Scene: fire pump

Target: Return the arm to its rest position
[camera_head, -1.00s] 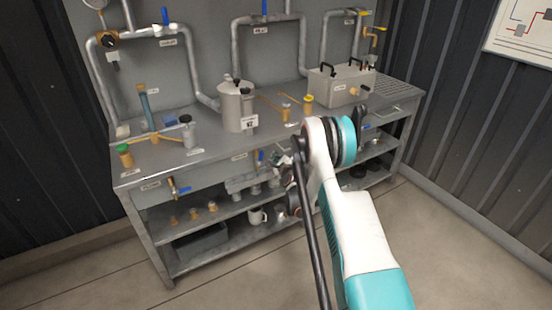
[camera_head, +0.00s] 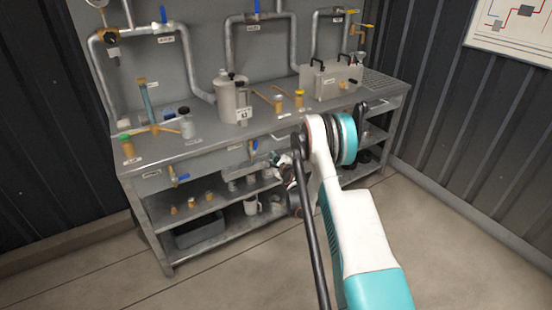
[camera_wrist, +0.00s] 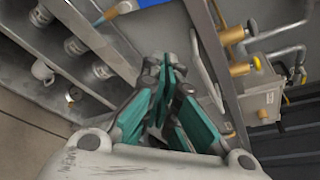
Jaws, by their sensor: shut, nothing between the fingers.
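My gripper (camera_wrist: 172,80) shows in the wrist view with its teal fingers drawn together and nothing between them. In the head view my white and teal arm reaches up from the bottom right, in front of the workbench (camera_head: 215,147). The gripper end is mostly hidden there behind the arm's elbow. In the wrist view the fingers point along the bench's front edge, with shelves to the left and the bench top to the right. I cannot tell the exact gap between gripper and bench.
The bench top bears a grey pot (camera_head: 233,98), a metal box (camera_head: 331,79) and several valves. Pipes (camera_head: 190,80) run along the back panel. The floor (camera_head: 440,240) at the right is clear.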

